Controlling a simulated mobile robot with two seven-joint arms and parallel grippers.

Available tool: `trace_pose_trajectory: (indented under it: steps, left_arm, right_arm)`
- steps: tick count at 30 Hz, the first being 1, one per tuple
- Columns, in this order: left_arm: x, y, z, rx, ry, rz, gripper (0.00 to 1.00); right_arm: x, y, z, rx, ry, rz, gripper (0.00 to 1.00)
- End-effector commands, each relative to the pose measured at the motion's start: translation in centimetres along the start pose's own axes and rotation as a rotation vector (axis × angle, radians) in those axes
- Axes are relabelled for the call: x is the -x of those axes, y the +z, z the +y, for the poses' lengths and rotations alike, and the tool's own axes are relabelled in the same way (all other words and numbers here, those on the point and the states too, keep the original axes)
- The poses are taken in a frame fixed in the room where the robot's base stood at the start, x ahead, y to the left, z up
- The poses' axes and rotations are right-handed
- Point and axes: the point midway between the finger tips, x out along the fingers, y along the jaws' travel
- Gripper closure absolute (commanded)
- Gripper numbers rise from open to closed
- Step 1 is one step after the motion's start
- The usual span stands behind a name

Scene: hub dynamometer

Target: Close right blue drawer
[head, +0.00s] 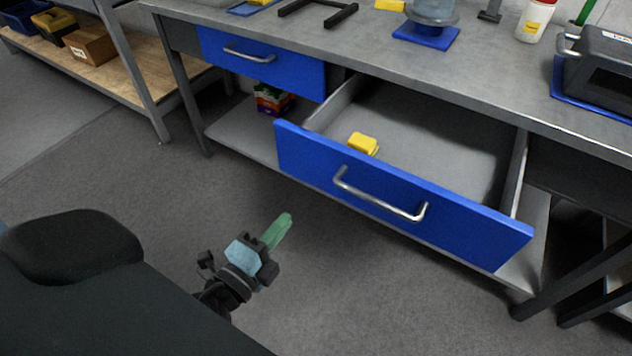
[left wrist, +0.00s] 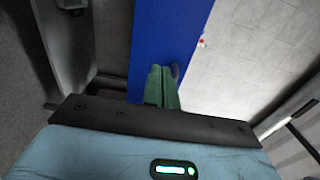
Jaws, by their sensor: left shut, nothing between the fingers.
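The right blue drawer (head: 460,225) is pulled far out from under the grey workbench in the head view. It has a silver bar handle (head: 380,197) on its front. A yellow block (head: 363,144) lies inside, near the front panel. My left gripper (head: 284,224) has green fingers, shut and empty. It is in front of the drawer, below and left of the handle, apart from it in the head view. In the left wrist view its fingers (left wrist: 162,88) point toward a blue panel (left wrist: 165,35). My right gripper is not in view.
The left blue drawer (head: 265,63) is shut. The workbench top (head: 380,40) holds tools, a white bottle (head: 535,20) and a dark machine (head: 597,60) on a blue mat. Small boxes (head: 272,98) sit on the lower shelf. The floor before the drawer is clear.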

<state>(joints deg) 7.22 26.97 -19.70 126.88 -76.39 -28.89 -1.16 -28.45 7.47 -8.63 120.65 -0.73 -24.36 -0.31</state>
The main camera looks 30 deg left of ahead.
Motion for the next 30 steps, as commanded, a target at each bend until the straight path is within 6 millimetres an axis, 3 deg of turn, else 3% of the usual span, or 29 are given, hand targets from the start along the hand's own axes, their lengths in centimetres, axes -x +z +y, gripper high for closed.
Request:
trace_pose_trajectory:
  steps: [18,24,30]
  left_arm:
    - [-9.6,0.0,-0.1,-0.002,-0.002,0.000,1.00]
    - [-11.5,0.0,0.0,0.000,0.000,-0.001,1.00]
    - [-12.2,0.0,0.1,0.000,0.002,0.000,1.00]
  right_arm:
    - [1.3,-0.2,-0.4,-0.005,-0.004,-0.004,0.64]
    - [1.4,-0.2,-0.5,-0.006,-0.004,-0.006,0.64]
    - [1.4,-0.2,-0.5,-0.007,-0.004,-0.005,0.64]
